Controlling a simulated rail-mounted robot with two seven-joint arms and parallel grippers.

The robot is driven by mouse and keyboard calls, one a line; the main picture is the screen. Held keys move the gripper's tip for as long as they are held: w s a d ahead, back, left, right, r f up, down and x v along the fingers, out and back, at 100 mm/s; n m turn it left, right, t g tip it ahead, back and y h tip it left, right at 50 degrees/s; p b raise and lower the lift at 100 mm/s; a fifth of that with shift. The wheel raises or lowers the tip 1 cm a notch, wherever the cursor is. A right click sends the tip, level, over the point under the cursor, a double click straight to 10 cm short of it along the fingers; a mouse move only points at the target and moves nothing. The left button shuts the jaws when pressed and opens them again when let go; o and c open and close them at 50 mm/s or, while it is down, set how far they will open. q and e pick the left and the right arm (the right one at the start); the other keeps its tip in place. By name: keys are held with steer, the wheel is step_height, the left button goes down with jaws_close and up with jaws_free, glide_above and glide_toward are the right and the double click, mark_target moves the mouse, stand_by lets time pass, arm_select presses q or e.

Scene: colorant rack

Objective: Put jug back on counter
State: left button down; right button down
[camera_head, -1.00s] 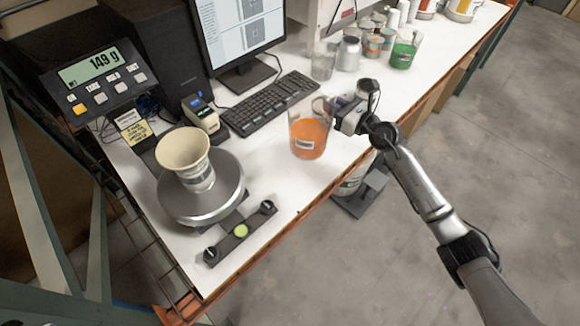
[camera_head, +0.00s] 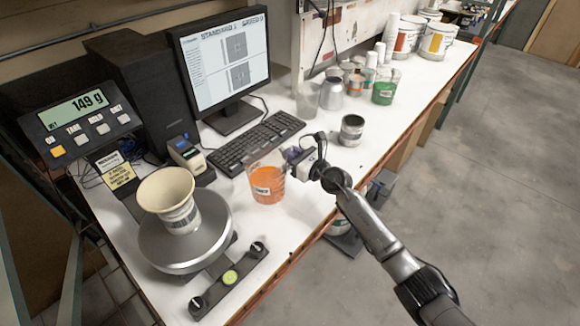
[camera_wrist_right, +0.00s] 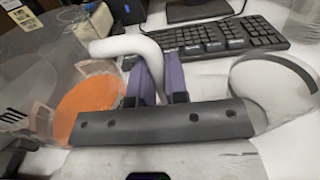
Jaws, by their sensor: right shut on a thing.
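A clear jug (camera_head: 267,184) with orange liquid and a white label is upright over the white counter (camera_head: 287,226), in front of the keyboard. I cannot tell whether its base touches the counter. My right gripper (camera_head: 300,160) is at the jug's right side, shut on its handle. In the right wrist view the purple fingers of the gripper (camera_wrist_right: 158,80) close around the pale handle (camera_wrist_right: 125,46), with the orange liquid (camera_wrist_right: 92,104) to the left. My left gripper is not in view.
A scale (camera_head: 184,240) bearing a cream cup (camera_head: 168,196) stands at the left; its display (camera_head: 78,118) reads 149 g. A keyboard (camera_head: 256,143) lies behind the jug. An open can (camera_head: 351,130) stands right of it. Several containers, including a green one (camera_head: 384,88), stand farther back.

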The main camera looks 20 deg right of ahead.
steer(key=shift+a+f+b, duration=0.1)
steer(key=shift+f+b, duration=1.1)
steer(key=shift+f, duration=0.75)
steer(key=shift+w, duration=0.1)
steer(key=shift+f, duration=0.15)
steer(key=c, duration=1.1)
jaws_free()
steer(key=shift+f, duration=0.1)
steer(key=shift+r, duration=0.2)
steer(key=p+v, duration=0.3)
steer(key=v, duration=0.9)
